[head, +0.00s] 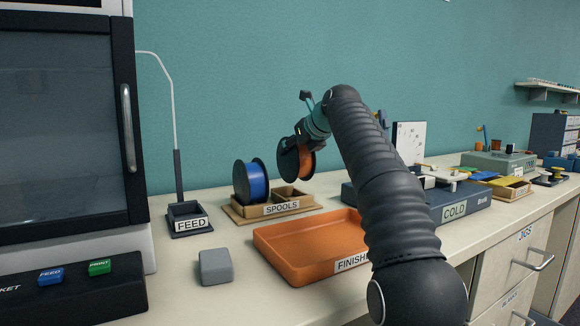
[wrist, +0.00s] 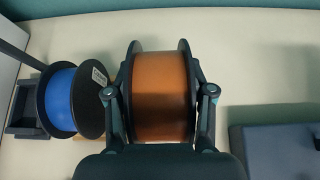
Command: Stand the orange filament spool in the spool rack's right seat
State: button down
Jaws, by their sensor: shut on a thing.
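The orange filament spool (head: 302,160) has black flanges and is held upright in my gripper (head: 303,140). In the wrist view the orange spool (wrist: 160,95) sits between the two fingers of my gripper (wrist: 160,100), which press on its flanges. The spool rack (head: 282,209), labelled SPOOLS, stands on the counter below. A blue spool (head: 251,181) stands in its left seat. The right seat (head: 291,194) looks empty, and the orange spool hangs above it, apart from the rack. In the wrist view the orange spool hides most of the rack.
A FEED holder (head: 188,219) with a tall post stands left of the rack. An orange FINISHED tray (head: 300,262) lies in front, beside a grey block (head: 215,267). A dark blue COLD box (head: 450,205) stands to the right. The wall is close behind.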

aim_at(304, 153)
jog(key=shift+w+a+f, duration=0.35)
jog(key=shift+a+f, duration=0.1)
jog(key=shift+a, duration=0.25)
jog(key=shift+d+f+b, duration=0.1)
jog(key=shift+f+b, duration=0.4)
jog(key=shift+f, duration=1.45)
jog(key=shift+c, duration=1.8)
grip_release()
jog(key=shift+s, duration=0.1)
jog(key=v, duration=1.2)
